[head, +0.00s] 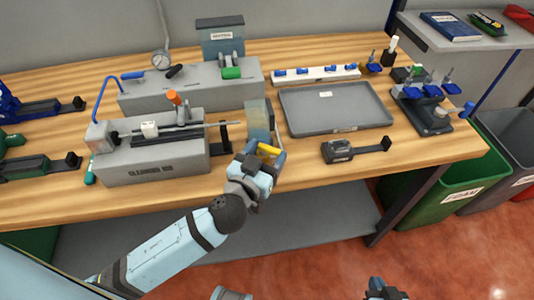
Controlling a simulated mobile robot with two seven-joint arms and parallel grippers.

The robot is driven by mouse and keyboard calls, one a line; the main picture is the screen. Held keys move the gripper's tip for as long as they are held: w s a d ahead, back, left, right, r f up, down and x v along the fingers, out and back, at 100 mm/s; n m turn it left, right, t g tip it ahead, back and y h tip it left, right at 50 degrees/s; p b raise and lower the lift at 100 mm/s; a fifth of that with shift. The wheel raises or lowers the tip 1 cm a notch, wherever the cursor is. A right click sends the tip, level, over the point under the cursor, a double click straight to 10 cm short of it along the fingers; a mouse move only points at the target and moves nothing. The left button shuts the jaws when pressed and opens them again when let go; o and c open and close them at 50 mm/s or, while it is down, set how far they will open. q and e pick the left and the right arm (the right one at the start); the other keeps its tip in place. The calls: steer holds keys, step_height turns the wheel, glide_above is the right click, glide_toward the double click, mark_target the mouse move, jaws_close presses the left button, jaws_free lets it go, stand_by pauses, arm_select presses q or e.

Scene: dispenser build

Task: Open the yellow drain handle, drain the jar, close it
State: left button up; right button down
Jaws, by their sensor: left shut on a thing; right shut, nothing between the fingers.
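The jar (257,115) is a pale, see-through box-shaped vessel at the middle of the bench, right of the grey machine. The yellow drain handle (268,150) shows at its lower front. My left gripper (270,157) reaches up from the lower left and is shut on the yellow handle; its fingers hide part of it. I cannot tell the liquid level in the jar or how far the handle is turned. My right gripper (382,289) is shut and empty at the bottom edge, low in front of the bench, and mostly out of frame.
A grey machine (155,168) with a rod and orange knob stands left of the jar. A grey tray (335,108) lies to the right, with a small dark device (338,151) in front. A green bin (445,190) stands right of the bench. The right front bench edge is clear.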

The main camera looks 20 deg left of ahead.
arm_select(q)
steer(key=shift+r, duration=0.15)
steer(key=o, duration=0.9)
steer(key=shift+o, duration=0.2)
steer(key=shift+f, duration=0.2)
